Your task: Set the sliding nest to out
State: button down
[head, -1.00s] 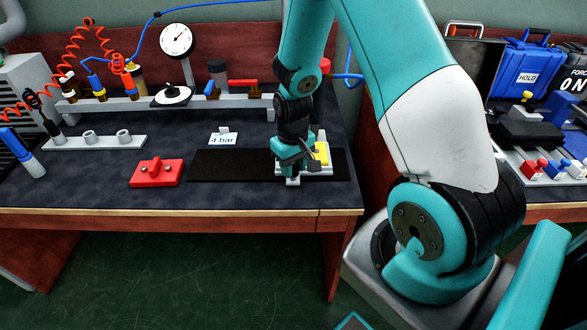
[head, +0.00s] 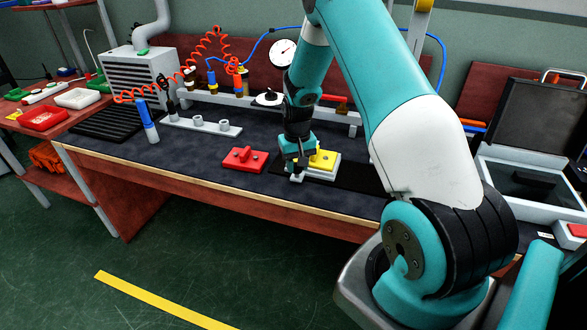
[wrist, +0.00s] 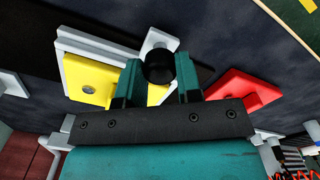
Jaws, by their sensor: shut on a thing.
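The sliding nest, a light grey plate (head: 325,172) carrying a yellow block (head: 323,159), sits on the black strip (head: 362,177) on the bench, toward the strip's left end. My gripper (head: 297,166) is at the nest's left front side. In the wrist view, my gripper (wrist: 160,72) is shut on a dark round knob (wrist: 158,67) beside a light grey piece of the nest. The yellow block (wrist: 88,80) and the grey plate (wrist: 98,45) lie to its left. My fingers hide part of the block.
A red block (head: 245,160) lies close to the left of the nest. A grey rack (head: 203,124), a blue-handled tool (head: 148,122) and a dial gauge (head: 283,53) stand further back and left. The strip right of the nest is bare.

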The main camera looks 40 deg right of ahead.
jog(key=shift+w, duration=0.3)
jog(key=c, duration=0.8)
grip_release()
jog(key=shift+a, duration=0.15)
jog(key=shift+r, duration=0.1)
jog(key=shift+r, duration=0.25)
notch_tip(320, 180, up, 17)
jog(key=shift+f, duration=0.1)
